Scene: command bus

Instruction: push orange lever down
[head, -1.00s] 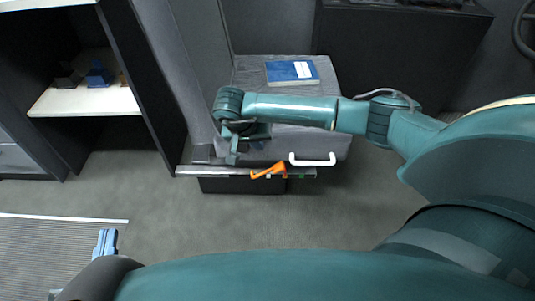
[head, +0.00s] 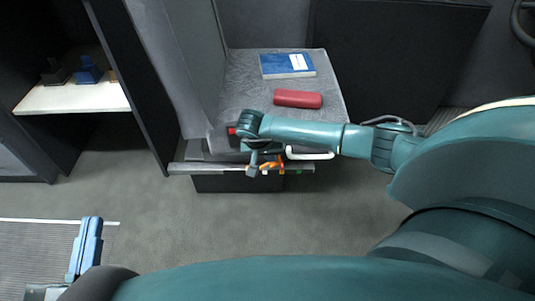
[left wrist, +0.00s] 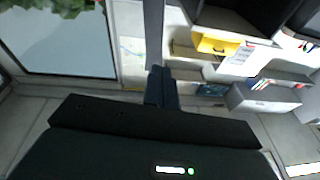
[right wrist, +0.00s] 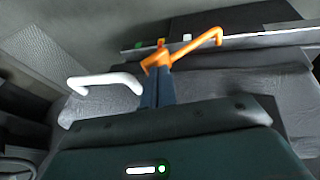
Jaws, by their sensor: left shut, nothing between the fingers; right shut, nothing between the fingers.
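The orange lever (head: 272,164) is on the front edge of the grey seat, partly hidden by my right gripper in the head view. In the right wrist view the orange lever (right wrist: 212,39) slants up to the right, its lower end just beyond my fingertips. My right gripper (head: 252,171) is shut and empty at the lever's left side. It also shows in the right wrist view (right wrist: 160,74); I cannot tell whether it touches the lever. My left gripper (head: 94,222) is shut and empty at the lower left, far from the lever.
A white handle (head: 310,155) stands right of the lever. A red case (head: 298,98) and a blue book (head: 287,65) lie on the seat (head: 240,85). A shelf (head: 75,98) stands at the left. The floor (head: 215,225) in front is clear.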

